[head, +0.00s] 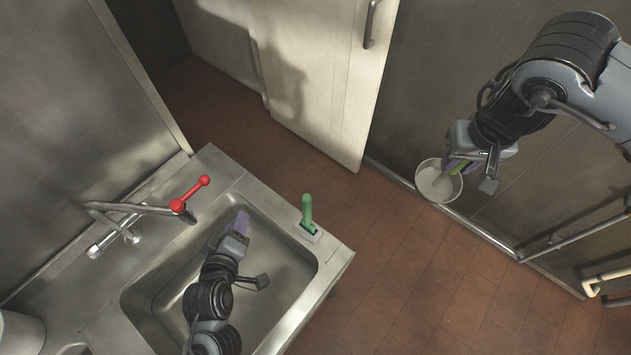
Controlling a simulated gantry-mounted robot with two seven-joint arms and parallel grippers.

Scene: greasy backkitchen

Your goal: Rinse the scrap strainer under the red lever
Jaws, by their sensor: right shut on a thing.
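The scrap strainer (437,184) is a pale round bowl at the right, over the brown floor and well away from the sink. My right gripper (459,165) is shut on it at its upper right rim, where a bit of green shows between the purple fingers. The red lever (191,194) sits on the metal tap (130,209) at the sink's left rim. My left gripper (240,220), with purple fingers, is over the sink basin (277,264), right of the red lever and apart from it. The view from above does not show whether its fingers are parted.
A metal pot (20,333) is at the lower left. A rail (570,238) runs along the right wall. Open floor (400,270) lies between sink and strainer.

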